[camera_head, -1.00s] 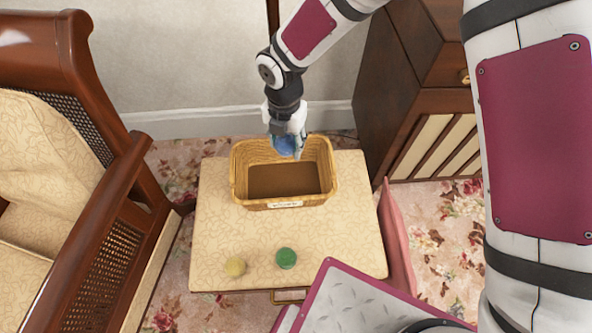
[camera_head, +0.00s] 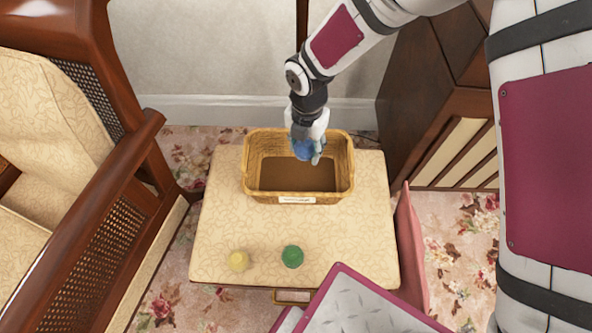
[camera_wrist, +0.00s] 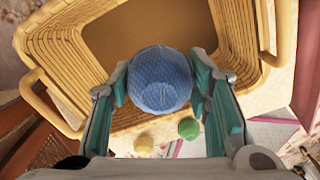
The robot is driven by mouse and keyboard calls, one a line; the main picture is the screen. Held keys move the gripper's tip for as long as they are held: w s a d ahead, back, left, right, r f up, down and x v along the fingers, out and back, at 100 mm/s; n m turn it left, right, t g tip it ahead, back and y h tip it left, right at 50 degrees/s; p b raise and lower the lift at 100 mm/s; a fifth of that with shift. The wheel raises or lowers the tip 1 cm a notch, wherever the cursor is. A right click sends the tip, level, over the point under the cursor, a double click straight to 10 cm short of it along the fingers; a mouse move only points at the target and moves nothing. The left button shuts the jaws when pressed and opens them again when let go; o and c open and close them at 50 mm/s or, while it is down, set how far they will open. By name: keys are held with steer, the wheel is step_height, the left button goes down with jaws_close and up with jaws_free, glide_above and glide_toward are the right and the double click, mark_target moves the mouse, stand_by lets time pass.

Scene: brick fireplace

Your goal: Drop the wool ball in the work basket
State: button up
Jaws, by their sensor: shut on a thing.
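A blue wool ball (camera_wrist: 160,80) is held between the two fingers of my gripper (camera_wrist: 162,92), which is shut on it. In the head view the blue ball (camera_head: 303,150) shows at the tip of my gripper (camera_head: 306,146), over the back part of the work basket. The work basket (camera_head: 298,198) is a tan wicker box with a brown inside and a white label on its front. It stands on the cream patterned table top. The wrist view looks down past the ball into the basket (camera_wrist: 70,60). The basket floor looks bare where it shows.
A yellow ball (camera_head: 238,261) and a green ball (camera_head: 292,256) lie on the table top (camera_head: 215,220) in front of the basket. A wooden armchair (camera_head: 110,220) stands at the left and a dark wooden cabinet (camera_head: 430,100) at the back right.

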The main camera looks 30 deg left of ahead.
steer(key=o, duration=1.2)
steer(key=shift+r, duration=0.1)
step_height(320, 180, up, 12)
steer(key=shift+f, duration=0.1)
